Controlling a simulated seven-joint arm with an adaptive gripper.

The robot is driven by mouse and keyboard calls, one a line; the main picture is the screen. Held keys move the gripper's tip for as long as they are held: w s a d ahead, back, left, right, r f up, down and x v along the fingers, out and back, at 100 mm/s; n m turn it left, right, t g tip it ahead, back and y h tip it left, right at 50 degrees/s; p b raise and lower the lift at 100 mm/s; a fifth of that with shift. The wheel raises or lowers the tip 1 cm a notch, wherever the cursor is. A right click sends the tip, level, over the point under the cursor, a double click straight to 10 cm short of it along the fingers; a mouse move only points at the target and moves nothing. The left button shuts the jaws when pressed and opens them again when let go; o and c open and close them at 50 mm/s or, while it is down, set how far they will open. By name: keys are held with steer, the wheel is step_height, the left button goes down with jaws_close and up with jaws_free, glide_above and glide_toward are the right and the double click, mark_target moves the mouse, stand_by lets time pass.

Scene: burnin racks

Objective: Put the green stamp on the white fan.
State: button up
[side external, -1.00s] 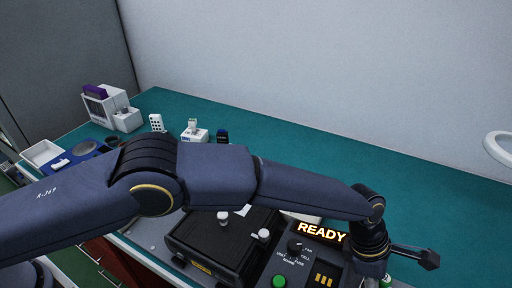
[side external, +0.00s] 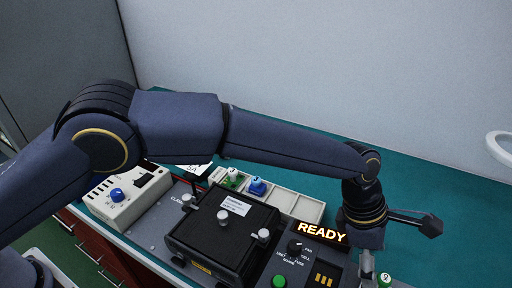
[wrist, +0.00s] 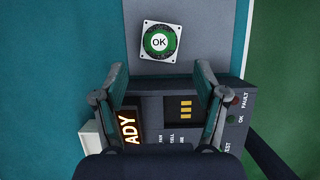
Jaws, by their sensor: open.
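In the wrist view the white fan (wrist: 145,50) is a white square frame lying on a grey surface beyond my fingertips. The green stamp (wrist: 159,41), with a round white face reading OK, appears over the middle of the frame. In the side view the green stamp (side external: 385,280) stands upright at the bottom edge, and the fan cannot be made out there. My gripper (wrist: 161,70) is open with nothing between its fingers, set back from the stamp and apart from it. In the side view it is partly cut off by the arm.
The console with the READY display (side external: 322,232) lies below my gripper. A black fixture (side external: 215,240) stands left of it. Behind is a pale tray (side external: 308,208) with a green piece (side external: 232,180) and a blue piece (side external: 257,187). The teal bench top behind is clear.

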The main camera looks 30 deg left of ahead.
steer(key=w+a+r+m+t, duration=0.1)
steer(key=w+a+r+m, duration=0.1)
steer(key=a+r, duration=0.55)
steer(key=w+a+r+m+t, duration=0.1)
steer(key=w+a+r+m, duration=0.1)
steer(key=a+r, duration=0.6)
steer(key=s+a+r+m+t+y, duration=0.1)
steer(key=a+r+m, duration=0.1)
steer(key=a, duration=0.5)
steer(key=s+a+r+m, duration=0.2)
steer(key=a+r, duration=0.1)
steer(key=a, duration=0.4)
steer(key=s+a+f+m+t+y, duration=0.1)
steer(key=s+a+m, duration=0.4)
steer(key=s+a, duration=0.3)
steer(key=s+a+f+m+t+y, duration=0.1)
steer(key=s+a+f+m+y, duration=0.1)
steer(key=s+a+m, duration=0.3)
steer(key=s+a, duration=0.4)
steer(key=a, duration=0.4)
steer(key=shift+s+t+y, duration=0.2)
steer(key=shift+t+y, duration=0.1)
